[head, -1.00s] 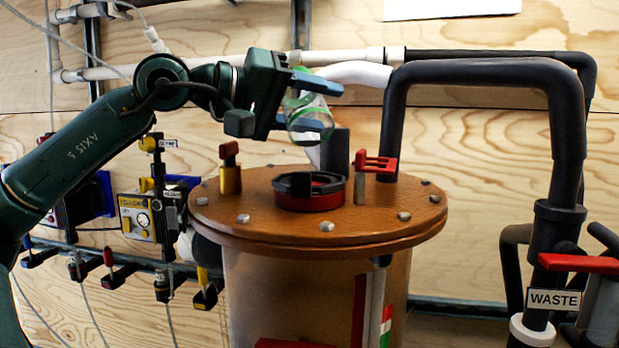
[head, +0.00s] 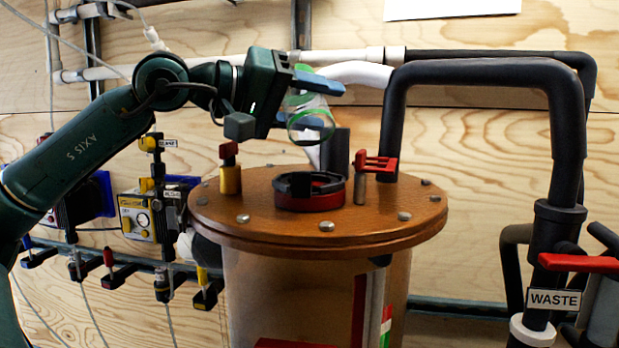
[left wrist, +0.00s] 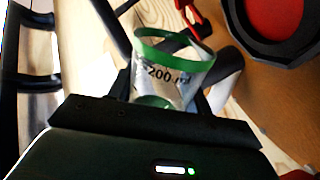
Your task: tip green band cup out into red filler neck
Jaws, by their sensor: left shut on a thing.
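The green band cup (head: 309,104) is clear, with a green band around its rim. My left gripper (head: 312,102) is shut on it, above the brown round lid. The cup is tilted, its open rim pointing down and towards the camera. The left wrist view shows the cup (left wrist: 172,75) with a "200 ml" mark; I cannot tell whether anything is in it. The red filler neck (head: 312,202), a red ring with a black notched collar, sits on the lid below the cup, apart from it. It also shows at the top right of the left wrist view (left wrist: 274,18). My right gripper is not in view.
The brown lid (head: 400,228) has bolts around its edge. A yellow valve with a red top (head: 230,172), a grey stub (head: 335,152) and a red-handled fitting (head: 374,164) stand around the neck. A thick dark pipe (head: 394,120) rises at the right.

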